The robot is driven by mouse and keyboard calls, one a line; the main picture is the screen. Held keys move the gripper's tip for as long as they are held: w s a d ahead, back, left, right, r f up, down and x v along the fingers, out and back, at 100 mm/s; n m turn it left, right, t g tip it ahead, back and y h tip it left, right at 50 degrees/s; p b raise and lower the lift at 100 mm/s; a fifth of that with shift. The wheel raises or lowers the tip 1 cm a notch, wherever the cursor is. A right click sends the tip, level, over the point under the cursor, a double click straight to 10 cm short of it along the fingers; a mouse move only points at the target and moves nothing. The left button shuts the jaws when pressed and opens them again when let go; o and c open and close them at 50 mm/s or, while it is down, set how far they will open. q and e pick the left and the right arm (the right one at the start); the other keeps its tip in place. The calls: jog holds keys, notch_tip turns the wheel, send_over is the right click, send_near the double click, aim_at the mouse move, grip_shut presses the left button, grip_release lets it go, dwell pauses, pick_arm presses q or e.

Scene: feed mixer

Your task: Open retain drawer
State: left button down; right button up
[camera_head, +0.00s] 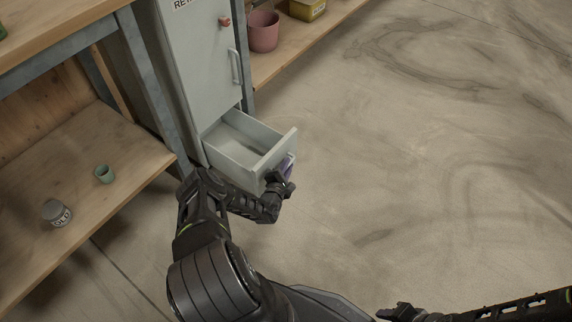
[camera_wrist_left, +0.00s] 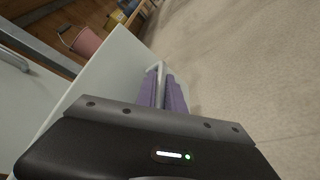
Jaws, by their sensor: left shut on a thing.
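The retain drawer (camera_head: 235,152) is the bottom drawer of a pale grey-green cabinet (camera_head: 205,60) in the head view. It is pulled well out, and its inside looks empty. My left gripper (camera_head: 287,172) is at the drawer's front. The left wrist view shows its purple finger pads (camera_wrist_left: 163,95) shut around the drawer's bar handle (camera_wrist_left: 159,85). Part of the drawer front is hidden behind the left arm in the head view. My right gripper (camera_head: 392,312) is low at the bottom edge of the head view, away from the cabinet. Its fingers are too unclear to judge.
Right of the cabinet, another shelf holds a pink bucket (camera_head: 263,32) and a yellow container (camera_head: 307,9). The concrete floor (camera_head: 420,150) to the right is clear.

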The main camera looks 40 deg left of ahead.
pick_arm(q)
jog(key=c, duration=1.7)
grip_release()
jog(key=shift+s, duration=0.15)
jog(key=shift+s+d+r, duration=0.1)
jog(key=shift+s+r, duration=0.05)
jog(key=shift+s, duration=0.05)
jog(key=p+v, duration=0.3)
jog(key=v, duration=0.4)
jog(key=shift+s, duration=0.1)
jog(key=shift+r+p, duration=0.1)
jog(key=shift+p, duration=0.2)
